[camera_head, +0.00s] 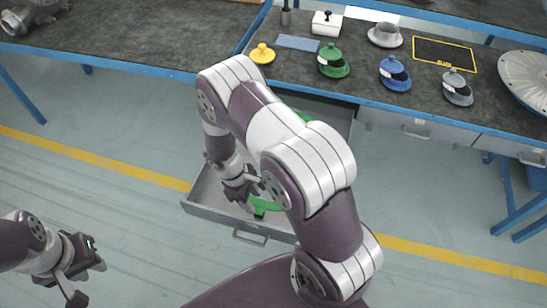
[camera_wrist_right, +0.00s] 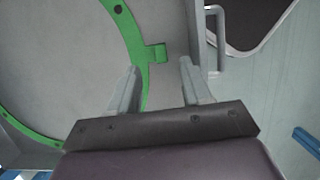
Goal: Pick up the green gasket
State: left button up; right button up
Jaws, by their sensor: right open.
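The green gasket is a large thin ring with small tabs, lying in an open grey drawer. In the head view its near part (camera_head: 264,205) shows beside my right gripper (camera_head: 246,200), and my right arm hides much of the rest. In the right wrist view the gasket's rim (camera_wrist_right: 134,36) curves down to the open fingers (camera_wrist_right: 160,78). A tab (camera_wrist_right: 156,54) shows just ahead of the gap between the fingertips; the gap is empty of any grip. Whether the fingers touch the rim is unclear. My left gripper (camera_head: 88,278) is open and empty over the floor at lower left.
The drawer's front (camera_head: 236,231) has a handle (camera_head: 249,238). Above it is the bench (camera_head: 300,70) with a yellow lidded piece (camera_head: 262,54), green (camera_head: 333,62), blue (camera_head: 395,74) and grey (camera_head: 457,88) pieces. Floor at left is clear.

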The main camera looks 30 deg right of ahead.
aim_at(259, 212)
jog(key=x, duration=0.6)
jog(key=shift+a+f, duration=0.1)
jog(key=shift+f, duration=0.35)
jog(key=shift+w, duration=0.15)
grip_shut()
